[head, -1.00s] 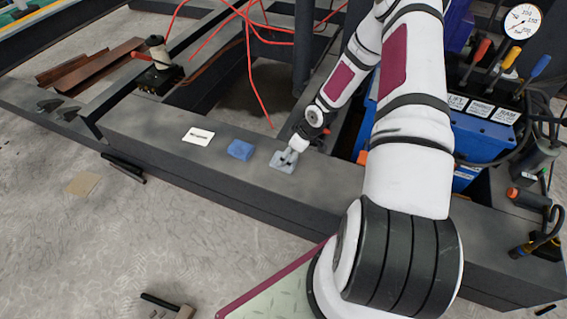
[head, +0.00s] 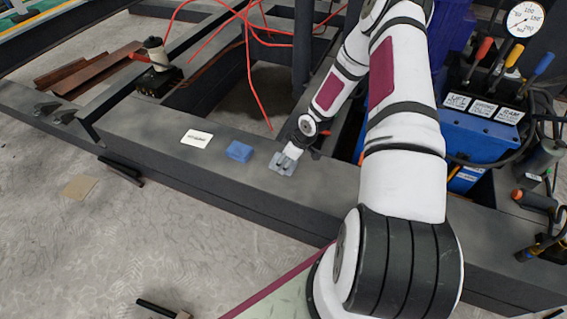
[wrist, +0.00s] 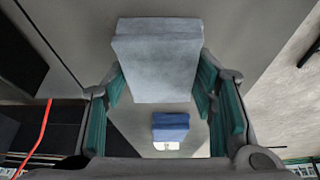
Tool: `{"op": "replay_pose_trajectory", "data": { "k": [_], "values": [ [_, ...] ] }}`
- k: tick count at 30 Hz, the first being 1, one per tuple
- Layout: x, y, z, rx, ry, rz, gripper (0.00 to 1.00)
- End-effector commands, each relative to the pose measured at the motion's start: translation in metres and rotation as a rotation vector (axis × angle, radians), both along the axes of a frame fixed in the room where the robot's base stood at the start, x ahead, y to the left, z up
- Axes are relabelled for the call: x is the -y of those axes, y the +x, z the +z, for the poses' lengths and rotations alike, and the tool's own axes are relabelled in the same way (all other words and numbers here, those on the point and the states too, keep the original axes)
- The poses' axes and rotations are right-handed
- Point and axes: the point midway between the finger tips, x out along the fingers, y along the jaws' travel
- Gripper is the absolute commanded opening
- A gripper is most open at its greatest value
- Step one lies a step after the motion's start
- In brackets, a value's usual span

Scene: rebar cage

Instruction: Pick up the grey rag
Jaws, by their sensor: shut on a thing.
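The grey rag (head: 283,166) is a folded light-grey pad on the dark beam (head: 215,170), to the right of a blue folded cloth. In the wrist view the rag (wrist: 158,62) fills the upper middle as a thick block. My gripper (head: 287,160) is over the rag, and its teal finger pads (wrist: 160,88) stand on both sides of the rag, shut on it. From the head view the fingertips partly cover the rag. I cannot tell whether the rag is clear of the beam.
Red cables (head: 262,95) hang behind.

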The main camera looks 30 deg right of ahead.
Motion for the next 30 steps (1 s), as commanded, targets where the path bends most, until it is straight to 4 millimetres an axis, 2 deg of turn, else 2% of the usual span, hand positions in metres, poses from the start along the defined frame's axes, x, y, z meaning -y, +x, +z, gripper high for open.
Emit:
{"op": "replay_pose_trajectory", "data": {
  "k": [8,17,30],
  "values": [
    [0.0,0.0,0.006,0.0,0.0,0.0,0.24],
    [0.001,0.0,0.041,0.001,0.0,-0.001,0.24],
    [-0.031,-0.106,0.047,-0.005,0.001,0.002,0.24]
  ]
}}
